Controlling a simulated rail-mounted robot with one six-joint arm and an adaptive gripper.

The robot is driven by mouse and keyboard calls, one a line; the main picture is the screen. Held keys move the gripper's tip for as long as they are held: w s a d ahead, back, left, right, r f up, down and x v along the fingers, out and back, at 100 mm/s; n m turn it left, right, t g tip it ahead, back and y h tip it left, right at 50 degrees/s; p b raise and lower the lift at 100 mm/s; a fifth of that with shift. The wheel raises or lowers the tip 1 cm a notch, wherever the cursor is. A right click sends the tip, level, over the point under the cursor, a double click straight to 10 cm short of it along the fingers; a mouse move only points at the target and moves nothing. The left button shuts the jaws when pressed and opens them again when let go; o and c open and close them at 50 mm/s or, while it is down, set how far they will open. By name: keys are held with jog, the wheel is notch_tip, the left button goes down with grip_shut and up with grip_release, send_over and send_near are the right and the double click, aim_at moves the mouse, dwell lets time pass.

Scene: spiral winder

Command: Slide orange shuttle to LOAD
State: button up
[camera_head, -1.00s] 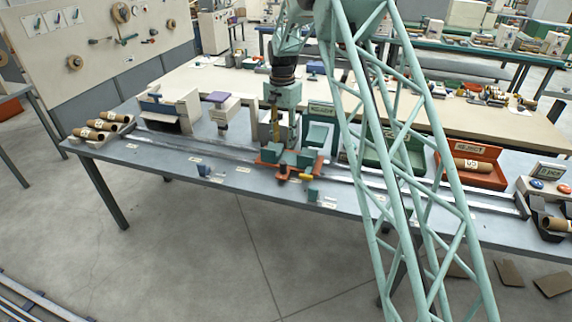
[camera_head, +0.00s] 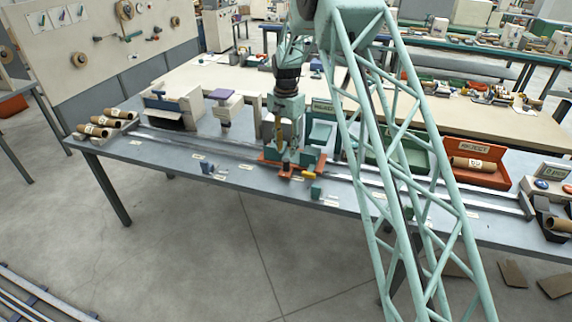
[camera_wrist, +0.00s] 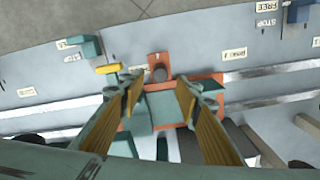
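The orange shuttle (camera_head: 269,157) sits on the metal rail (camera_head: 215,148) near the middle of the long grey table. It also shows in the wrist view (camera_wrist: 158,61), with a front tab holding a dark round part and teal blocks on top. My gripper (camera_head: 289,152) is low over the shuttle. In the wrist view, its two yellow-padded fingers (camera_wrist: 160,86) stand apart above the shuttle, one toward each side. I see nothing clasped between them; whether they touch the teal blocks is unclear. The LOAD mark cannot be made out.
Small teal (camera_head: 316,191) and blue (camera_head: 207,167) stop blocks stand along the table's front side. Brown tubes (camera_head: 92,130) lie at the left end. A red reject bin (camera_head: 480,176) stands at the right. Machine stations line the back of the rail. My lattice arm covers part of the right side.

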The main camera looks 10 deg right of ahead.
aim_at(286, 160)
jog(key=shift+f, duration=4.3)
jog(key=shift+c, duration=0.2)
grip_shut()
